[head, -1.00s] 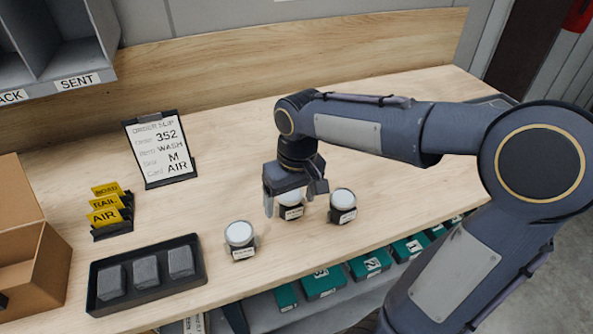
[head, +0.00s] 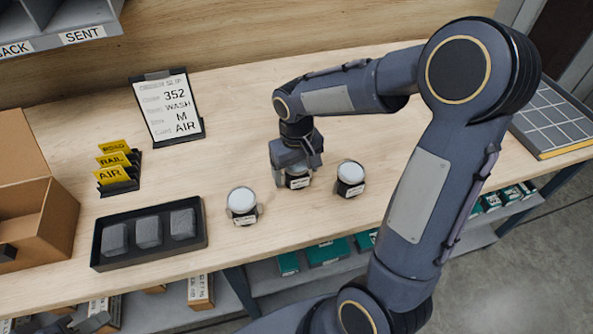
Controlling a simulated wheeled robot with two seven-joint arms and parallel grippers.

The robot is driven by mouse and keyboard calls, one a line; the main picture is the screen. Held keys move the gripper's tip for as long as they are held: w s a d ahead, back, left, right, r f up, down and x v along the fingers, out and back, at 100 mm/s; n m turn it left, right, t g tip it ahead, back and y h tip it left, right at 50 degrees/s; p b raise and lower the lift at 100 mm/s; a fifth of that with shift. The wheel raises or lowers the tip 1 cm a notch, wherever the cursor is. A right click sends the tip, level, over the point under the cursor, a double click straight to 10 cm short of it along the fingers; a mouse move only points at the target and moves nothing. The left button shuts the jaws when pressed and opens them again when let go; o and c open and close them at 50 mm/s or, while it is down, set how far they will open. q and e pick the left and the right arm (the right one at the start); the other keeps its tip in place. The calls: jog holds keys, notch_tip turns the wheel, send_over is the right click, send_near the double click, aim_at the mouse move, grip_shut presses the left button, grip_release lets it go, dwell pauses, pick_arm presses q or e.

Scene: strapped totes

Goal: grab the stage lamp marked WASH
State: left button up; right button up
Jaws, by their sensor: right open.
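Three small dark stage lamps with white round tops and small labels stand on the wooden bench: a left one (head: 243,202), a middle one (head: 298,182) and a right one (head: 351,176). Their label lettering is too small to read. My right gripper (head: 297,177) points down over the middle lamp, open, with a finger on either side of it; I cannot tell whether they touch it. The gripper hides part of that lamp's top. Part of what looks like my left gripper (head: 84,322) shows at the bottom left edge, its jaws unclear.
An order slip (head: 169,106) reads 352, WASH, M, AIR. Yellow cards (head: 115,167) stand in a holder. A black tray (head: 150,258) holds grey blocks, beside an open cardboard box (head: 40,215). Green boxes (head: 328,252) sit on the shelf below. The bench behind the lamps is clear.

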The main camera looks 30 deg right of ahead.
jog(key=c, duration=1.2)
jog(key=shift+o, duration=0.2)
jog(key=shift+r, duration=0.1)
